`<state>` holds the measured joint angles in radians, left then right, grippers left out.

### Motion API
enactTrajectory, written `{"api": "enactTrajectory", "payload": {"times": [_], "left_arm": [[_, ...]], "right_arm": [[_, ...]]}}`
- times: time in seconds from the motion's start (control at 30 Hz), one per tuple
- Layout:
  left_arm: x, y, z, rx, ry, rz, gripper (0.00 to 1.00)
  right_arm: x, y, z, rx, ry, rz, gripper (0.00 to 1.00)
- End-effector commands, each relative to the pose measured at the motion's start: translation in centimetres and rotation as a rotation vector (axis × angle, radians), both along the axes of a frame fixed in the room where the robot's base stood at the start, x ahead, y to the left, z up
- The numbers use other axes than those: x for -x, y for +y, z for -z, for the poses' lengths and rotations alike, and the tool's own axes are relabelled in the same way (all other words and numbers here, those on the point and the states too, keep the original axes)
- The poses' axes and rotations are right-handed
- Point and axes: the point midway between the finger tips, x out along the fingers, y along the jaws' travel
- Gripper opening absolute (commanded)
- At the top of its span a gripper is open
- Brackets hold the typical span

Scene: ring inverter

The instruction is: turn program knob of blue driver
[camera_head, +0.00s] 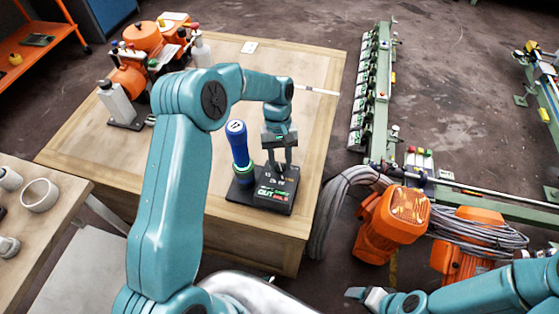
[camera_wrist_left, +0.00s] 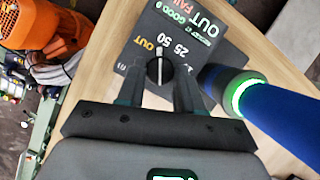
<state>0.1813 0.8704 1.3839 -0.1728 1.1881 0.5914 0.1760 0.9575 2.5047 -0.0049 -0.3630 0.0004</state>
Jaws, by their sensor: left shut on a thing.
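The blue driver (camera_head: 239,149) stands upright in a black base on the wooden table; its blue body with a glowing green ring (camera_wrist_left: 270,108) also shows at the right of the wrist view. The black box (camera_head: 277,198) beside it has a lit display and printed numbers. The program knob (camera_wrist_left: 160,71), round with a pale line across it, sits on the box's top. My left gripper (camera_head: 281,170) points down over the box, its fingers (camera_wrist_left: 161,88) shut on the knob, one on each side. My right gripper (camera_head: 361,295) is low at the bottom right, away from the box; its jaws are unclear.
Orange machines and bottles (camera_head: 135,75) stand at the table's back left. A green rail frame (camera_head: 375,90) runs along the right, with orange motors (camera_head: 398,217) and grey cables near it. A side table (camera_head: 75,195) with white cups is at the left. The table's middle is clear.

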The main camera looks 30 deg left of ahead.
Motion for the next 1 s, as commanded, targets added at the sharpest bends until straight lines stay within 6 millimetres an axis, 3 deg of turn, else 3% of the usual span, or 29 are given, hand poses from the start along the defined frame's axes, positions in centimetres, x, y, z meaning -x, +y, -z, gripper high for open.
{"api": "enactTrajectory", "payload": {"times": [0.4,0.87,0.9,0.93,1.0], "left_arm": [[-0.24,0.04,0.01,-0.004,-0.007,0.147,0.05],[-0.27,0.04,-0.03,-0.004,-0.008,0.155,0.05],[-0.27,0.03,-0.02,-0.004,-0.008,0.155,0.48],[-0.26,0.01,-0.03,-0.003,-0.007,0.155,0.58],[-0.22,0.0,-0.02,-0.003,-0.007,0.155,0.61]], "right_arm": [[0.0,0.01,0.31,0.0,0.0,0.0,0.78],[-0.01,0.0,0.31,0.0,0.0,0.0,0.78],[-0.01,0.0,0.31,0.0,0.0,0.0,0.78],[-0.01,0.0,0.31,0.0,0.0,0.0,0.78],[-0.01,0.0,0.31,0.0,0.0,0.0,0.78]]}}
